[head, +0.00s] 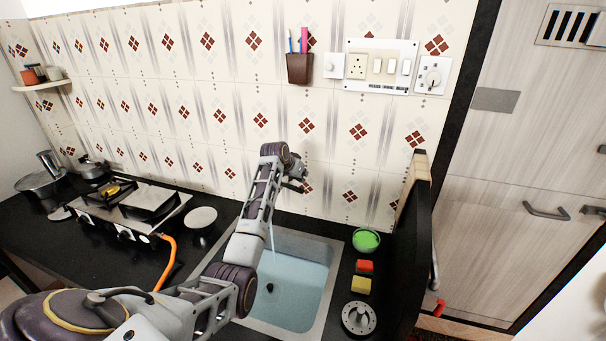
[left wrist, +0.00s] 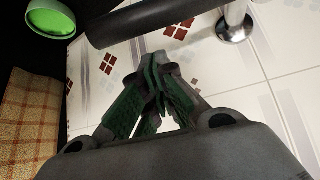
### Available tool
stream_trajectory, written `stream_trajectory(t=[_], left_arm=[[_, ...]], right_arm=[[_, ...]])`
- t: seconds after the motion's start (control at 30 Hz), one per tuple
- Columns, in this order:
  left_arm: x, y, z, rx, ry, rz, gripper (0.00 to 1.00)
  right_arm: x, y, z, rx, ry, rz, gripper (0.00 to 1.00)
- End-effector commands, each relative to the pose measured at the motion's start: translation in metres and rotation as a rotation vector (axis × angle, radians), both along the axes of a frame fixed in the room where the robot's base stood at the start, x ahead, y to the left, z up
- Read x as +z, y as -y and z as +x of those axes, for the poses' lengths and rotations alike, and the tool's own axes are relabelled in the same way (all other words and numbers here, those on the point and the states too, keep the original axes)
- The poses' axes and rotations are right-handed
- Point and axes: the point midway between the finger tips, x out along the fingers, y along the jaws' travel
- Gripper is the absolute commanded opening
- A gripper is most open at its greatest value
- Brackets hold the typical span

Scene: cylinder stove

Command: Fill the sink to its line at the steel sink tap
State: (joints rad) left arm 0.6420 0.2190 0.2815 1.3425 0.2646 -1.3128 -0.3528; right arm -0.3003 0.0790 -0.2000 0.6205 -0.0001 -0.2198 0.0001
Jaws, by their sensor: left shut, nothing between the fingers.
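The steel sink (head: 240,320) holds pale blue water (head: 300,285), with a dark round drain (head: 270,288) showing through it. A thin stream of water (head: 272,236) falls into the sink beside my left arm. I cannot make out a fill line. My left gripper (head: 300,178) is near the tiled wall above the back of the sink. In the left wrist view its green-padded fingers (left wrist: 158,72) are shut and empty. Close beyond them are a dark tube (left wrist: 150,18) and a chrome fitting on the wall (left wrist: 236,22), seemingly the tap. My arm hides the tap in the head view. My right gripper is not seen.
A green bowl (head: 366,240), a red and a yellow sponge-like block (head: 361,285) and a round metal item (head: 359,318) stand right of the sink. A dark upright panel (head: 410,250) bounds that side. A stove (head: 130,210) with an orange hose stands left.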

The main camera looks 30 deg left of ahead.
Motion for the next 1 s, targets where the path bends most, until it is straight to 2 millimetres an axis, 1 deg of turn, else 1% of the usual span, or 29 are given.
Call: stream_trajectory(t=[0.2,0.4,0.6,1.0], left_arm=[[-0.002,0.001,-0.014,-0.001,-0.001,-0.001,0.00],[-0.003,0.000,-0.023,0.000,0.000,-0.001,0.00],[-0.004,0.000,-0.026,0.000,0.000,0.000,0.00],[-0.005,0.000,-0.025,-0.001,0.000,0.000,0.00]], right_arm=[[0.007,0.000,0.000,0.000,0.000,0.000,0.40],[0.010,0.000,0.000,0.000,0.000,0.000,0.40],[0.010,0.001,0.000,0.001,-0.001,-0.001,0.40],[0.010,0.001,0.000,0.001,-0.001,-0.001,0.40]])
